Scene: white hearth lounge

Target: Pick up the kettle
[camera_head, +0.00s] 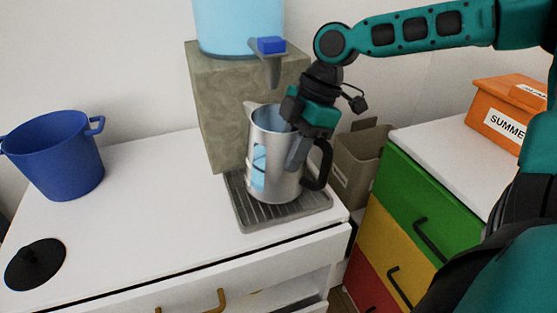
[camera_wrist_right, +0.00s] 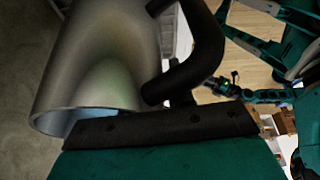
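The kettle (camera_head: 268,183) is a grey metal jug with a blue window, a spout at the left and a black handle (camera_head: 323,165) at the right. It stands upright on the drip tray (camera_head: 246,217) under the dispenser spout. My right gripper (camera_head: 298,140) is at the kettle's rim on the handle side, overlapping its upper wall. The right wrist view shows the kettle (camera_wrist_right: 95,50) and handle close beside the gripper. Whether its fingers clamp the wall is unclear. My left gripper (camera_wrist_right: 222,86) shows small in the right wrist view; its fingers are too small to tell.
The stone-like dispenser (camera_head: 215,105) with a blue tank stands behind the kettle. A blue pot (camera_head: 55,155) and a black lid (camera_head: 35,264) are on the white counter (camera_head: 150,225). A beige bin (camera_head: 358,165), coloured drawers (camera_head: 425,205) and an orange box (camera_head: 500,110) are at the right.

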